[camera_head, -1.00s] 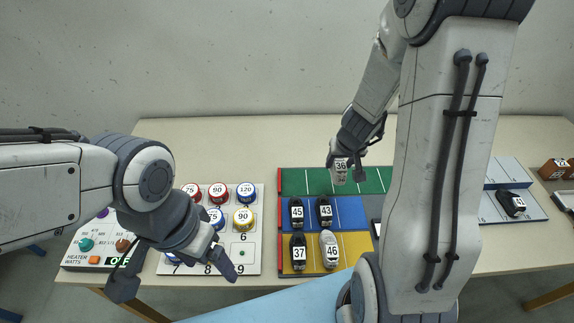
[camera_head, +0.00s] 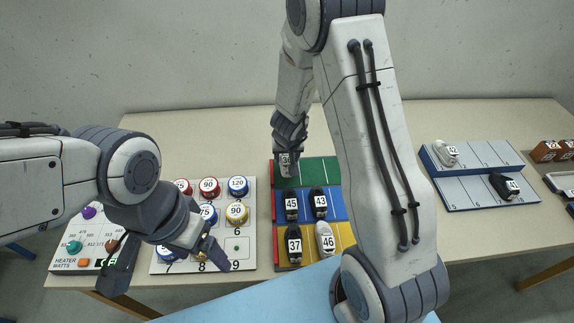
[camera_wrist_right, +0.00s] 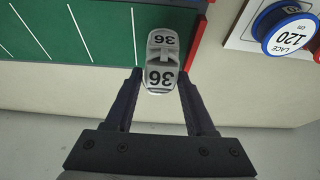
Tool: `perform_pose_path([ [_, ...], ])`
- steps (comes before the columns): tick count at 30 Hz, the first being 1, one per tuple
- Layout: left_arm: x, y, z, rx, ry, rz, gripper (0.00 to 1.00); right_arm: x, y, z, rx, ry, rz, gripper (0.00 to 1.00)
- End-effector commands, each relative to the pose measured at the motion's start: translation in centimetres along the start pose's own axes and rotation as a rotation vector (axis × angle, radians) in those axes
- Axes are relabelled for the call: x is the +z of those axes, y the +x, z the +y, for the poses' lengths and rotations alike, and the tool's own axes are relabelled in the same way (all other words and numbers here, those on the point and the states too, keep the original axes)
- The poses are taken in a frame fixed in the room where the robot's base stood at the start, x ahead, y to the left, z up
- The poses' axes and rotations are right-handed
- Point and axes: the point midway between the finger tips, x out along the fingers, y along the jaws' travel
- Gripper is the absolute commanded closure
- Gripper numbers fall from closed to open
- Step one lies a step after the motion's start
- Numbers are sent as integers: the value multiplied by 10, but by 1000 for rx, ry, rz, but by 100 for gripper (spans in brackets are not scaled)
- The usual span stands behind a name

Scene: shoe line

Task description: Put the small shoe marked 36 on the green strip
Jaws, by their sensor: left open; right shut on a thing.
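The small grey shoe marked 36 (camera_wrist_right: 161,62) is between the fingers of my right gripper (camera_wrist_right: 160,85). In the head view the shoe (camera_head: 285,171) shows at the left end of the green strip (camera_head: 318,172), close to the red edge bar. In the right wrist view the green strip (camera_wrist_right: 95,30) lies under and left of the shoe. Whether the shoe touches the strip I cannot tell. My right gripper (camera_head: 286,158) is shut on the shoe. My left gripper (camera_head: 168,262) is open and empty, over the front left of the spool board.
Shoes 45 (camera_head: 291,204) and 43 (camera_head: 319,202) stand on the blue strip, 37 (camera_head: 294,243) and 46 (camera_head: 325,240) on the yellow. The spool board (camera_head: 245,255) is left. A two-step rack (camera_head: 480,190) with two shoes stands right. The green strip's right part looks empty.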

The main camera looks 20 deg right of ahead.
Motion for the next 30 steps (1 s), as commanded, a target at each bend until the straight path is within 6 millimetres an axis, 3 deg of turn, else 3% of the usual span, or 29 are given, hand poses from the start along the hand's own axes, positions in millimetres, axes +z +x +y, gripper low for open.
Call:
perform_pose_path([
  [1,1,12,-1,0,0,0,17,5,11,0,0,0,-1,100],
  [6,2,33,-2,0,0,0,17,13,32,0,0,0,-1,100],
  [20,2,37,-3,0,0,0,17,15,36,1,0,0,-1,100],
  [21,2,35,-3,0,0,0,17,14,34,1,0,0,-1,30],
  [22,2,35,-3,0,0,0,17,14,34,1,0,0,-1,18],
  [30,2,35,-2,0,0,0,17,14,34,1,0,0,-1,15],
])
